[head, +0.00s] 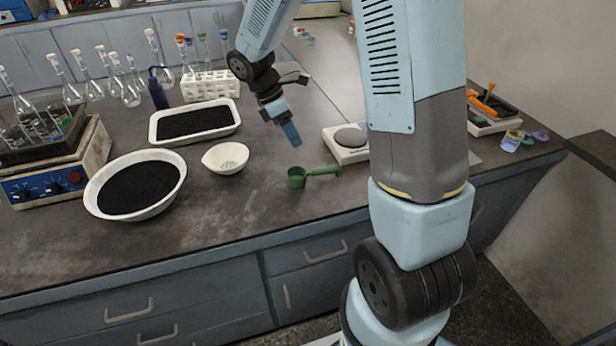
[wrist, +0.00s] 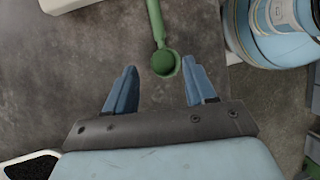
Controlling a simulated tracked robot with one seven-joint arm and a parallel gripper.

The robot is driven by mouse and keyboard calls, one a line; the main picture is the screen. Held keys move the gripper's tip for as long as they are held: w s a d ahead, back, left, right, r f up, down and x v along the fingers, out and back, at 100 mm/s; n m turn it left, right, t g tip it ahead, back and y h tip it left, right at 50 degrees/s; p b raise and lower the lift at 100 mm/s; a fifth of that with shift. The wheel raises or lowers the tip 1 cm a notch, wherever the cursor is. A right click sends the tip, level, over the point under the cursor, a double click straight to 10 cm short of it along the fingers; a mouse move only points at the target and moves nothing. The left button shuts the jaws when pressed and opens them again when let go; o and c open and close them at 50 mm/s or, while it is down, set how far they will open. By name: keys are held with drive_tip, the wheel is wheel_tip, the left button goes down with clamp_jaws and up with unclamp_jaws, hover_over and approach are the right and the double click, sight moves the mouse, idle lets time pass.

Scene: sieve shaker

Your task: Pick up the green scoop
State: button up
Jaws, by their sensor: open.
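The green scoop (head: 310,175) lies on the dark bench top, near its front edge, with its round cup at the left and its handle pointing right. In the wrist view the scoop's cup (wrist: 165,62) is just beyond the fingertips, between their lines, and its handle runs up out of the picture. My gripper (head: 291,134) is above the bench, a little behind and left of the scoop in the head view. In the wrist view its two blue fingers (wrist: 159,75) are apart, with nothing between them. The fingers are apart from the scoop.
A small white bowl (head: 226,171) sits left of the scoop. A white balance (head: 337,152) stands behind it at the right, partly hidden by my arm. A large bowl of black grains (head: 176,196) and a white tray (head: 233,126) are farther left. Bench around the scoop is clear.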

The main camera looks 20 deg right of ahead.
hover_over(313, 174)
drive_tip(key=w+a, duration=0.2)
wheel_tip(313, 174, down, 8)
drive_tip(key=shift+d+r, duration=0.1)
drive_tip(key=shift+d+x, duration=0.15)
drive_tip(key=shift+x, duration=1.2)
drive_tip(key=shift+d+x, duration=0.15)
drive_tip(key=shift+x, duration=1.15)
drive_tip(key=shift+r, duration=0.1)
drive_tip(key=shift+c, duration=0.5)
clamp_jaws()
